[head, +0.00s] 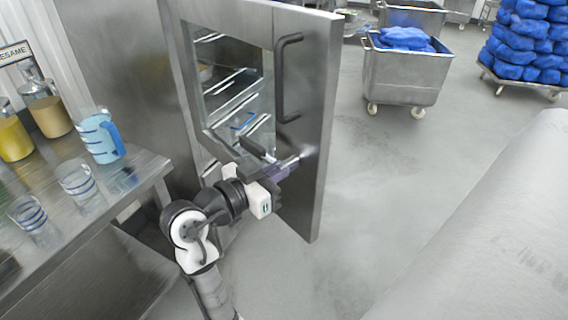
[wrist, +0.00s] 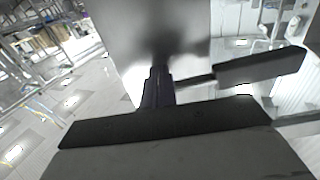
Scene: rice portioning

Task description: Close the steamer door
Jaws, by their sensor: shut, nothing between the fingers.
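The steel steamer door (head: 318,110) stands open in the head view. It has a window with racks visible through it and a black vertical handle (head: 281,80) near its right side. My gripper (head: 297,160) is shut and empty, below the handle, with its tips at or very near the door face. I cannot tell whether they touch. In the wrist view, the shut fingers (wrist: 158,74) point at the pale door panel (wrist: 185,35), which shows a dark reflection at the tips.
A steel table (head: 128,178) at left holds a blue-handled jug (head: 100,135), glasses (head: 76,180) and bottles. A wheeled steel cart (head: 405,75) with blue bags stands behind right. Blue sacks (head: 525,45) are stacked at far right.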

